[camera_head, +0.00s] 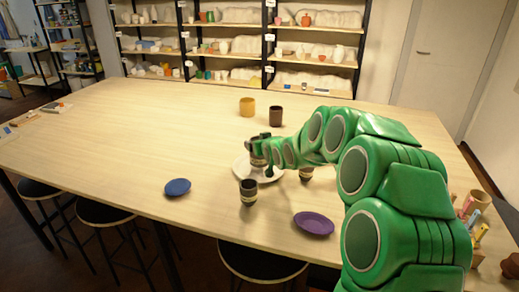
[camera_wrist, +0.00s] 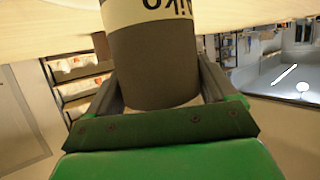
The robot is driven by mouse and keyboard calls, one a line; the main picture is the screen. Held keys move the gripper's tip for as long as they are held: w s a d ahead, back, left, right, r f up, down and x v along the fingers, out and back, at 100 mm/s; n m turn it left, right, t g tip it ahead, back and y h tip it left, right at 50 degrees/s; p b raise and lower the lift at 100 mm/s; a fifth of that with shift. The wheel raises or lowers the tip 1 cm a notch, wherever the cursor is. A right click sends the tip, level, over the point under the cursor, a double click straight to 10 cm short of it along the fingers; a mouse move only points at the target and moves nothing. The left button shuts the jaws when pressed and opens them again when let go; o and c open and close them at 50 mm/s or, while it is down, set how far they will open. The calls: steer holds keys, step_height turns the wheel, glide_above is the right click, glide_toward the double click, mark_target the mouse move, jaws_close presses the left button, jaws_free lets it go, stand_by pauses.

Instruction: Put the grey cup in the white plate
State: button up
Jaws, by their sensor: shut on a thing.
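My gripper (camera_head: 262,151) is over the white plate (camera_head: 243,176) on the long table. It is shut on a dark grey cup (camera_head: 257,159) with a cream band. In the wrist view the grey cup (camera_wrist: 153,66) fills the space between the two fingers, and dark lettering shows on its band. In the head view the fingers partly cover the cup. I cannot tell whether its base touches the plate. My arm and gripper hide part of the plate's far and right side.
A blue plate (camera_head: 177,187), purple plate (camera_head: 314,223), yellow cup (camera_head: 247,106) and dark brown cup (camera_head: 276,116) stand around.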

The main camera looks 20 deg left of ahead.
steer(key=shift+f, duration=1.1)
steer(key=shift+f, duration=0.1)
steer(key=o, duration=1)
steer(key=shift+o, duration=0.2)
steer(key=v, duration=1.2)
steer(key=shift+d, duration=0.1)
